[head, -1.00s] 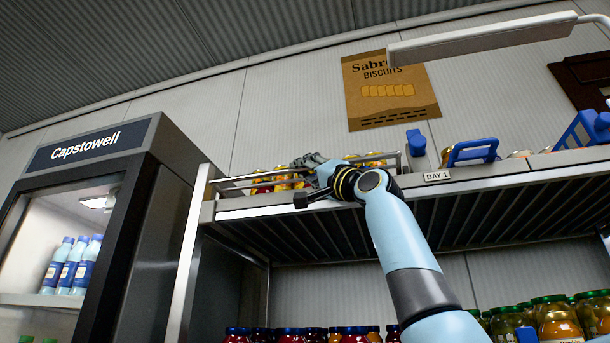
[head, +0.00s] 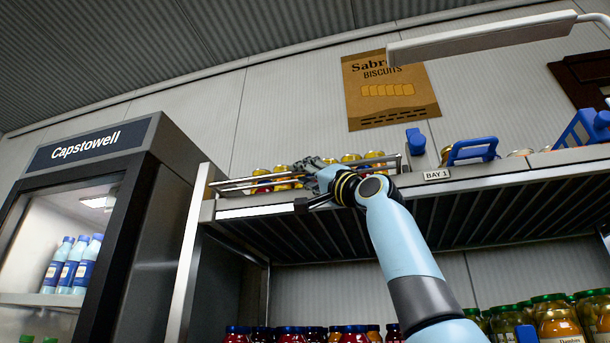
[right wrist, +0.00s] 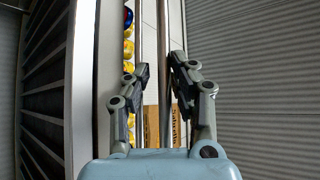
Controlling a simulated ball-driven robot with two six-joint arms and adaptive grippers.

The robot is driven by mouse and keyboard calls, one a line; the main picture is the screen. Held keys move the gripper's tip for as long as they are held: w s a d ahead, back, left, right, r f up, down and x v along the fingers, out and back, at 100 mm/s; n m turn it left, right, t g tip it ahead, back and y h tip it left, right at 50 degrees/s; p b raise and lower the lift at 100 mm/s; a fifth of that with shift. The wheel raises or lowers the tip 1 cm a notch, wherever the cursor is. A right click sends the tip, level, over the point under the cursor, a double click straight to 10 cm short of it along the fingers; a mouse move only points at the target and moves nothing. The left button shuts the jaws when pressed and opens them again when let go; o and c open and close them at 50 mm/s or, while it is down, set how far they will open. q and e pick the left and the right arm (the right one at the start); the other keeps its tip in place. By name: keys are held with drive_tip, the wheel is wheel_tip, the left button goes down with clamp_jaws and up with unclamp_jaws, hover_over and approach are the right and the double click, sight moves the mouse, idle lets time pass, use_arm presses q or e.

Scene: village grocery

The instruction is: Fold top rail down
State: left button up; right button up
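The top rail (head: 245,182) is a thin metal guard of parallel bars along the front of the upper shelf, at the left bay. Yellow-lidded jars (head: 350,158) stand behind it and show above its bars. My right gripper (head: 314,163) is at the rail, near its middle. In the right wrist view a long metal bar (right wrist: 165,40) of the rail runs between the fingers of the right gripper (right wrist: 160,75). The fingers are apart, and the bar lies closer to the right-hand finger with a gap on the other side. My left gripper is out of view.
A blue clip-like piece (head: 416,142) stands beside the rail's right end, by the BAY 1 label (head: 437,175). A blue basket handle (head: 472,150) is farther right. A drinks cooler (head: 90,200) stands left. Jars (head: 352,334) fill the shelf below. A lamp (head: 480,42) hangs overhead.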

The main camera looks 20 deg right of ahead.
drive_tip(key=shift+s+r, duration=0.1)
drive_tip(key=v, duration=1.2)
idle(0.5)
